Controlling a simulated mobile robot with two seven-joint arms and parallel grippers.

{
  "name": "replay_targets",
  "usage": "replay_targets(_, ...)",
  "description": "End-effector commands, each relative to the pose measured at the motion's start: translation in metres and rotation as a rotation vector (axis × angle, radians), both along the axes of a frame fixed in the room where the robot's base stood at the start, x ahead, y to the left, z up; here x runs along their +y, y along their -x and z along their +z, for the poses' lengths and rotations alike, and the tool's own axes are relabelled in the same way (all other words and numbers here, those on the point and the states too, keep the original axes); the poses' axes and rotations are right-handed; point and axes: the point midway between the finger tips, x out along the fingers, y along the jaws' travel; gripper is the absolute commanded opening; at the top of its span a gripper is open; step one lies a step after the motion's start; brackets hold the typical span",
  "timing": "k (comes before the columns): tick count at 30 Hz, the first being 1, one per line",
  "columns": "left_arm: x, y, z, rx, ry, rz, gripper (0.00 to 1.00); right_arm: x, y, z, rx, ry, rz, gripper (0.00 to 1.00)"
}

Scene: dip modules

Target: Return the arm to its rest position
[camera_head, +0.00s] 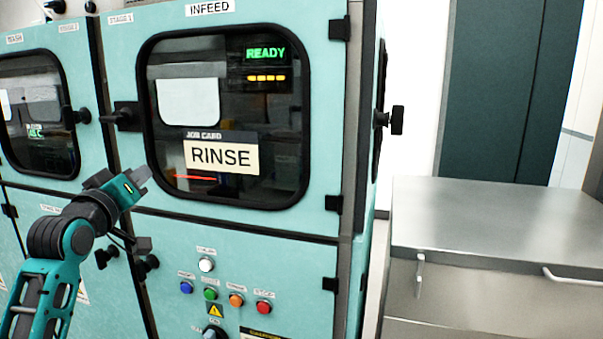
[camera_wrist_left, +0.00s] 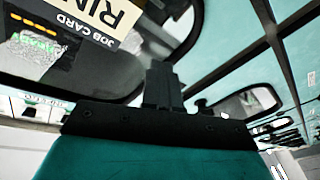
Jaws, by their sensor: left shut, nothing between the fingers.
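My left arm comes in from the lower left in the head view. Its left gripper (camera_head: 139,178) is in front of the teal machine, just left of and below the infeed window. The gripper is shut with nothing in it. In the left wrist view the closed dark fingers (camera_wrist_left: 162,88) point toward the machine front. The gripper looks apart from the window, though the exact gap is hard to tell. My right gripper is not in view.
The infeed window (camera_head: 232,110) shows a "RINSE" job card (camera_head: 221,156) and a green READY display (camera_head: 265,53). Several push buttons (camera_head: 209,294) sit below it. Black door handles (camera_head: 124,117) stick out near the arm. A steel cabinet (camera_head: 490,222) stands at right.

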Motion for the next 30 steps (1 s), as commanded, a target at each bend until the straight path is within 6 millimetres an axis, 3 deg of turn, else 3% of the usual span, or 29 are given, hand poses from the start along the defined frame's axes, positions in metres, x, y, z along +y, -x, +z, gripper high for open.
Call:
replay_targets(1,-0.009,0.004,-0.042,0.055,-0.04,-0.002,0.0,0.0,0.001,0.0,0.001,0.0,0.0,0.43)
replay_targets(5,-0.028,0.025,-0.134,0.168,-0.151,-0.015,0.0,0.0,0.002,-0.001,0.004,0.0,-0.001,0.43)
replay_targets(8,-0.043,0.051,-0.199,0.25,-0.234,-0.034,0.0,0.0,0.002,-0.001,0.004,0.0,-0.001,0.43)
replay_targets(12,-0.065,0.102,-0.283,0.362,-0.343,-0.079,0.0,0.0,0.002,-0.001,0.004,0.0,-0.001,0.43)
replay_targets(15,-0.081,0.147,-0.335,0.437,-0.417,-0.119,0.0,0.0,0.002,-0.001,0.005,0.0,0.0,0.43)
replay_targets(18,-0.096,0.197,-0.378,0.506,-0.482,-0.167,0.0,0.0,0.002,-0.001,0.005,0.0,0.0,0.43)
replay_targets(24,-0.12,0.279,-0.43,0.6,-0.578,-0.25,0.0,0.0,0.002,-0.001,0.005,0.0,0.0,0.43)
replay_targets(27,-0.126,0.302,-0.44,0.623,-0.602,-0.273,0.0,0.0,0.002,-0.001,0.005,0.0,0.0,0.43)
replay_targets(30,-0.129,0.313,-0.444,0.632,-0.613,-0.284,0.0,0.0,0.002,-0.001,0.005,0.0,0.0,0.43)
